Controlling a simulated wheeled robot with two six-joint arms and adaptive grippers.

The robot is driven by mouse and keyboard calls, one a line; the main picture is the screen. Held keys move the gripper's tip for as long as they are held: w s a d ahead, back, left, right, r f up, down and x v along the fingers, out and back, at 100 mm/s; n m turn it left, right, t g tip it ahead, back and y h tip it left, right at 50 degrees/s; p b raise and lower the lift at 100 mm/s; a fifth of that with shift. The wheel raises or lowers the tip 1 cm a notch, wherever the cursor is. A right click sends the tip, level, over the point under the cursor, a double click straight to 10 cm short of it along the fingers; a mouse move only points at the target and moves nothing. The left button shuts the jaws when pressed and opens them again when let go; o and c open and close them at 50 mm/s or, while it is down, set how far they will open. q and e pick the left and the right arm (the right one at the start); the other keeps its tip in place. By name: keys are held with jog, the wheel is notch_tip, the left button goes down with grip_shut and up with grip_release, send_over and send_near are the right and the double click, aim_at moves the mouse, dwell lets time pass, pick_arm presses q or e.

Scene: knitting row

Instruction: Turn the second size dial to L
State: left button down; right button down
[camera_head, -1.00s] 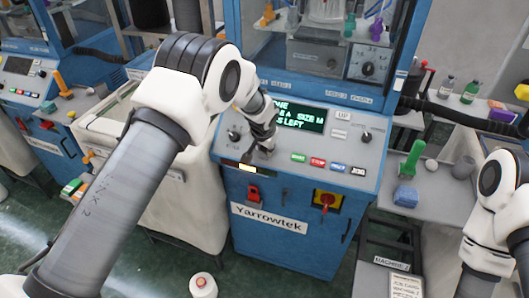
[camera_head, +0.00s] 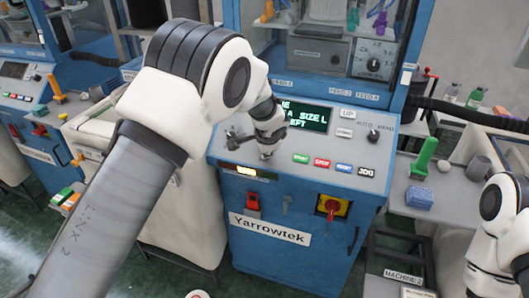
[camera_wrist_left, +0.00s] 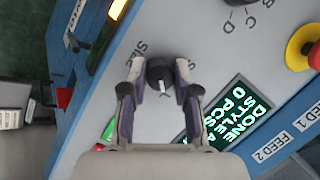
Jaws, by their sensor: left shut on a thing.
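The size dial (camera_wrist_left: 158,70) is a dark round knob with a white pointer mark, on the grey sloped panel (camera_wrist_left: 100,95) of the blue machine. Lettering that seems to read SIZE is printed beside it. My left gripper (camera_wrist_left: 160,76) has a finger on each side of the knob and is shut on it. In the head view my left gripper (camera_head: 266,151) reaches down to the panel and hides the dial. My right gripper is out of view; only part of that arm shows.
Several coloured buttons (camera_head: 322,162) lie right of my left gripper. Another knob (camera_head: 374,135) sits at the panel's right. A side shelf at right holds a green spool (camera_head: 424,157) and a blue block (camera_head: 419,197).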

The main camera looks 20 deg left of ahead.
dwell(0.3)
pick_arm(q)
jog(key=c, duration=0.9)
grip_release()
jog(key=shift+o, duration=0.2)
jog(key=shift+r, duration=0.1)
jog(key=v, duration=0.7)
jog(key=shift+s, duration=0.1)
